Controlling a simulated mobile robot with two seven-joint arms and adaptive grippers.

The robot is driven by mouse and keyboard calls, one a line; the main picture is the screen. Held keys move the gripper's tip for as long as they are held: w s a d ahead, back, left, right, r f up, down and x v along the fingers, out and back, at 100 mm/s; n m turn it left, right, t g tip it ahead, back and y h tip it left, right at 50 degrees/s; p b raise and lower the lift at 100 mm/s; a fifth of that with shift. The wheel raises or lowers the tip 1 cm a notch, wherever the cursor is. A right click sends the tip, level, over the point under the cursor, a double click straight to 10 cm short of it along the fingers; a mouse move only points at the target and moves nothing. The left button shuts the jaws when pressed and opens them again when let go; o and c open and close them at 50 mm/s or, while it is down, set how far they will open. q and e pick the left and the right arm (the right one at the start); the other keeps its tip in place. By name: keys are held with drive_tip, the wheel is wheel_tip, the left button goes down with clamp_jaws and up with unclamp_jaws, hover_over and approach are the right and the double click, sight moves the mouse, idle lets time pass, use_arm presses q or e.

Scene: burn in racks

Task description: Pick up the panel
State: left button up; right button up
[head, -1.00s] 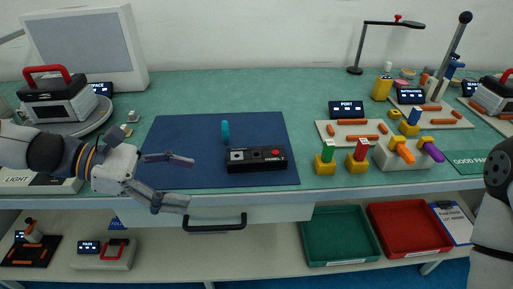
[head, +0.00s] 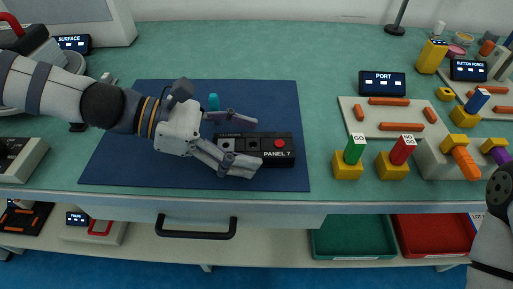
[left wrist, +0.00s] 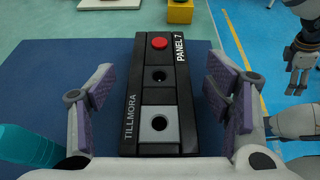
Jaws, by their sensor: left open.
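The panel (head: 277,153) is a black box with a red button, lying flat on the dark blue mat (head: 122,172). My left gripper (head: 250,145) is open at the panel's left end, one finger on the far side and one on the near side. In the left wrist view its two pads (left wrist: 160,108) stand either side of the panel, with gaps visible.
Green and red gauges in yellow blocks (head: 348,163) stand right of the mat. A drawer handle (head: 197,228) is below the table edge.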

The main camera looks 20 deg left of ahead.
use_arm(q)
drive_tip(key=shift+w+d+f, duration=0.1)
drive_tip(key=shift+d+f, duration=0.3)
drive_tip(key=shift+d, duration=0.1)
drive_tip(key=shift+w+r, duration=0.1)
drive_tip(key=shift+r, duration=0.15)
drive_tip(key=c, duration=1.4)
drive_tip(key=shift+r, duration=0.1)
